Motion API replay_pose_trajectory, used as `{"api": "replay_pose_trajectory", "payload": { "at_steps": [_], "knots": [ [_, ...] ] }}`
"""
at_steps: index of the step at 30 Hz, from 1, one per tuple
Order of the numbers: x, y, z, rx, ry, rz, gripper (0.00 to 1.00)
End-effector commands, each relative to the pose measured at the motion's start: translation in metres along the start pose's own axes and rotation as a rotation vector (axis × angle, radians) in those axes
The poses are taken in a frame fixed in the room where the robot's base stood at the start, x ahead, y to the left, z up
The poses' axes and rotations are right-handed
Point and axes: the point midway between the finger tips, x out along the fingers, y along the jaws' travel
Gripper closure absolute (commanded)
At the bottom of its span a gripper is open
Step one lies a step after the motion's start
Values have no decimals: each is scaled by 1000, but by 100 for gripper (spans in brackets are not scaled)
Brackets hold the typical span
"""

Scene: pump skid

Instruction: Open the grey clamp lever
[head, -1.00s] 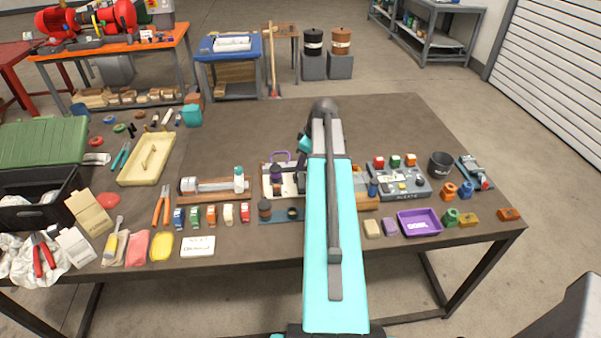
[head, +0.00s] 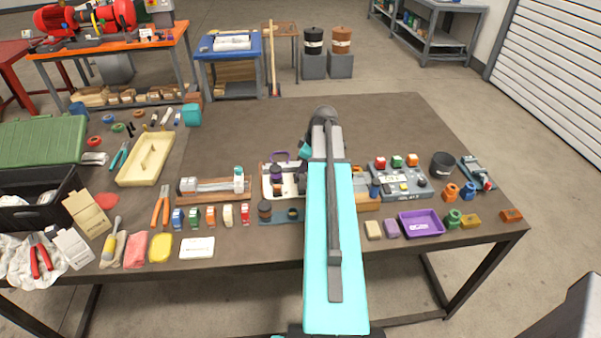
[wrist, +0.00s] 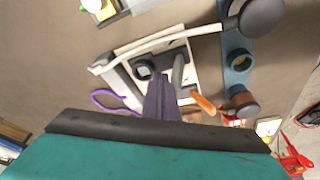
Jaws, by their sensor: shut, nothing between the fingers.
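The clamp fixture's pale plate (head: 268,184) lies mid-table, just left of my arm. In the wrist view the plate (wrist: 192,48) carries grey and dark fittings. A grey upright bar (wrist: 179,76) on it looks like the clamp lever, though I cannot tell its exact position. A purple loop (wrist: 104,98) and an orange tip (wrist: 205,104) show beside the plate's edges. My gripper (wrist: 160,84) is shut and empty, its dark fingers over the plate close to the grey bar. I cannot tell whether they touch it.
A blue board (wrist: 237,76) with a dark jar (head: 265,209) stands directly in front of the plate. A control box (head: 403,185) and purple tray (head: 421,223) are on the right. The table's back half is clear.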

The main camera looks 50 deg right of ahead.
Motion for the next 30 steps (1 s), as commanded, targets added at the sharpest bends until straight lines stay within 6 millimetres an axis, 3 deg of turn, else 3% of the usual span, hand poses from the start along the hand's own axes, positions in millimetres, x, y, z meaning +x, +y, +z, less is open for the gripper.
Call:
{"api": "replay_pose_trajectory", "payload": {
  "at_steps": [30],
  "knots": [
    [-5,-18,10,1,2,2,100]
  ]
}}
